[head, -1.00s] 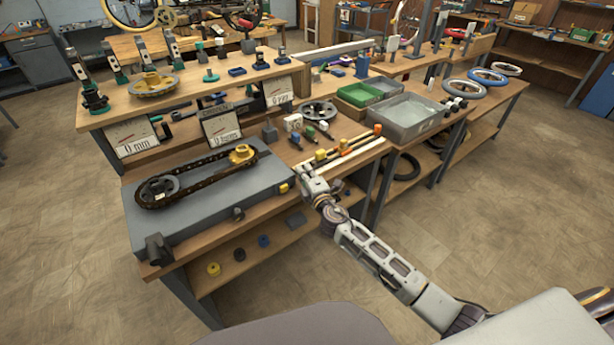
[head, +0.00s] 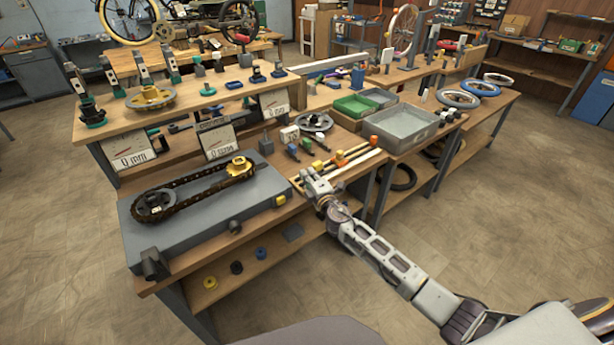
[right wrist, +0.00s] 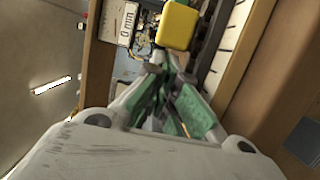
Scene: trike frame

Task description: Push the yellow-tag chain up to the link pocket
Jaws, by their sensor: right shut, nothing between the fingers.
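The yellow tag (head: 318,164) sits at the near end of a thin dark chain lane on the right part of the bench. It shows as a yellow block (right wrist: 177,25) just beyond the fingers in the right wrist view. My right gripper (head: 305,177) is low at the bench's front edge, just short of the tag. Its green-padded fingers (right wrist: 165,68) are shut and empty; I cannot tell whether they touch the tag. Orange tags (head: 340,157) lie on the lanes further back. I cannot make out the link pocket for certain. My left gripper is out of view.
A grey block with a looped chain (head: 205,192) and sprockets fills the bench to the left. Small coloured-handled tools (head: 307,147) and a chainring (head: 315,122) lie behind the lanes. A grey bin (head: 402,122) and green bin (head: 352,105) stand at the back right.

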